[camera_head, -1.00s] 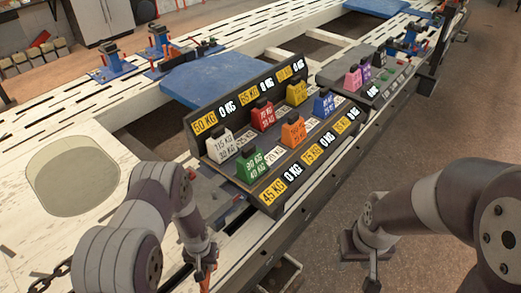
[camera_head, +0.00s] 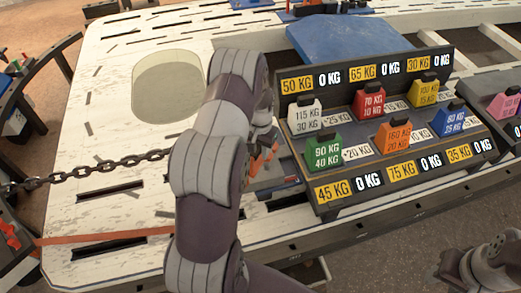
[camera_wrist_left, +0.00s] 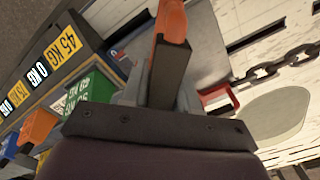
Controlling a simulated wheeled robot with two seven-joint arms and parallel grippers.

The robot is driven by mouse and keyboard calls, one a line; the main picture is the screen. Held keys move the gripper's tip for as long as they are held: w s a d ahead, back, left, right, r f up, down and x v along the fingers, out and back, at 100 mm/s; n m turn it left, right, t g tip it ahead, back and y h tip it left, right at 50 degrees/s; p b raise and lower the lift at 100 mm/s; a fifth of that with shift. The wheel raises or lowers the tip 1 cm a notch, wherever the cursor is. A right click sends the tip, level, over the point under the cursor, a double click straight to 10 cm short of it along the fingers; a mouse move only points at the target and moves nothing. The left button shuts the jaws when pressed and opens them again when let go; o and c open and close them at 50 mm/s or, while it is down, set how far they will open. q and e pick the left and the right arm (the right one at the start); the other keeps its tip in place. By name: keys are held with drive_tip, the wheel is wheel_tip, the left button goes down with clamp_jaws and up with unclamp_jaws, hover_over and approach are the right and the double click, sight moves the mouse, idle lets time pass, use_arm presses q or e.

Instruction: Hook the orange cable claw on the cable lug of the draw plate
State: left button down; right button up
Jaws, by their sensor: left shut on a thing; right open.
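My left gripper (camera_head: 262,150) is shut on an orange piece, which I take to be the cable claw, beside the weight rack's left end. In the left wrist view the orange claw (camera_wrist_left: 170,22) stands up from the gripper (camera_wrist_left: 160,85). A grey metal plate (camera_wrist_left: 212,48), likely the draw plate, lies just behind it; a chain (camera_head: 95,172) runs toward this plate from the left. My arm hides much of this place in the head view. I cannot make out the lug or whether the claw touches it. My right gripper (camera_head: 436,278) is open at the lower right, apart from the bench.
The rack (camera_head: 390,172) of coloured kilogram blocks stands close right of my left gripper. A red handle (camera_wrist_left: 217,95) lies near it in the wrist view. An orange strap (camera_head: 105,238) crosses the bench's front left. The white bench top (camera_head: 85,125) is mostly clear at left.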

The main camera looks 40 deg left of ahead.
use_arm(q)
drive_tip(key=shift+r, duration=0.1)
drive_tip(key=shift+f, duration=0.3)
drive_tip(key=shift+f+b, duration=3.1)
drive_tip(key=shift+f, duration=1.9)
drive_tip(key=c, duration=0.8)
unclamp_jaws()
drive_tip(key=shift+s, duration=0.1)
wheel_tip(320, 180, up, 13)
drive_tip(key=shift+f+p, duration=0.15)
drive_tip(key=shift+p, duration=0.45)
